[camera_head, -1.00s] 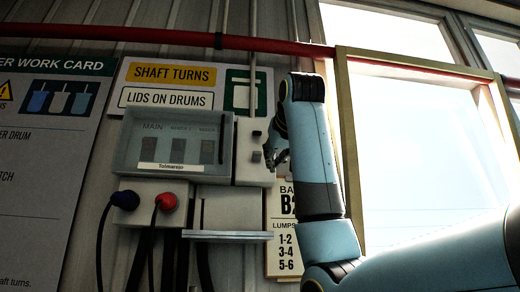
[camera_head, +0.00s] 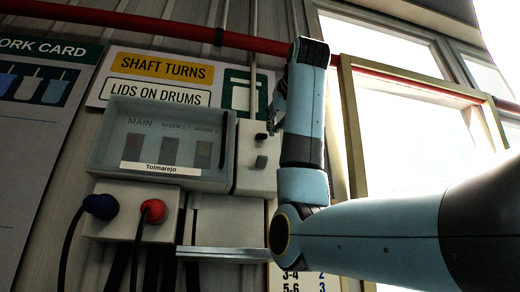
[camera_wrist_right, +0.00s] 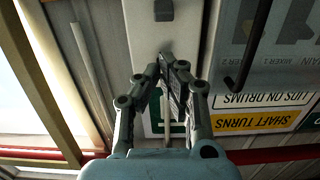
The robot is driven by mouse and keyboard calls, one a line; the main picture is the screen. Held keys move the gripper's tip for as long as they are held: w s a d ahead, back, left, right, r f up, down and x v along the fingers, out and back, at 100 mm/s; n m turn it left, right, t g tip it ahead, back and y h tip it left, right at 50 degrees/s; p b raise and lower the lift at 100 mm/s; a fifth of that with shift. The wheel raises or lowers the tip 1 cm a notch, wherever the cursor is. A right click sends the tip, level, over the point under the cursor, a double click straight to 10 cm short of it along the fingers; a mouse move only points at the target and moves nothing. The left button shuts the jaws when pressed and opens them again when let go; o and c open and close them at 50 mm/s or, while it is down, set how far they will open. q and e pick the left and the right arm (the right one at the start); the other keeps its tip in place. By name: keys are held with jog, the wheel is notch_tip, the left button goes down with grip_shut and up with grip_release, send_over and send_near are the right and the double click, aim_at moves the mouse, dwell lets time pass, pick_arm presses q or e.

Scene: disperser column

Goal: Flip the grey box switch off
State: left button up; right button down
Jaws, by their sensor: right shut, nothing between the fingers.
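The grey box (camera_head: 257,181) is a narrow, pale case on the wall, right of the clear-covered panel. Two small dark knobs show on its front: an upper one (camera_head: 260,137) and a lower one (camera_head: 262,161). My right gripper (camera_head: 272,124) is shut and empty beside the box's upper right, close to the upper knob; I cannot tell whether it touches. In the right wrist view, upside down, the closed fingers (camera_wrist_right: 170,58) lie over the box (camera_wrist_right: 143,38), and the lower knob (camera_wrist_right: 163,10) is clear of them. The upper knob is hidden there. My left gripper is out of view.
A clear-covered panel (camera_head: 110,150) labelled Tolmarejo sits left of the box. Below it are a blue plug (camera_head: 101,206) and a red plug (camera_head: 153,210) with cables. A metal ledge (camera_head: 220,253) juts out underneath. A red pipe (camera_head: 150,22) runs above; a window frame (camera_head: 352,130) stands right.

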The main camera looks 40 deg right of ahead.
aim_at(261, 162)
jog(key=p+x, duration=0.3)
jog(key=x, duration=0.6)
jog(key=shift+r, duration=0.1)
jog(key=shift+w+d+p, duration=0.25)
jog(key=shift+w+p, duration=0.05)
jog(key=shift+w, duration=0.05)
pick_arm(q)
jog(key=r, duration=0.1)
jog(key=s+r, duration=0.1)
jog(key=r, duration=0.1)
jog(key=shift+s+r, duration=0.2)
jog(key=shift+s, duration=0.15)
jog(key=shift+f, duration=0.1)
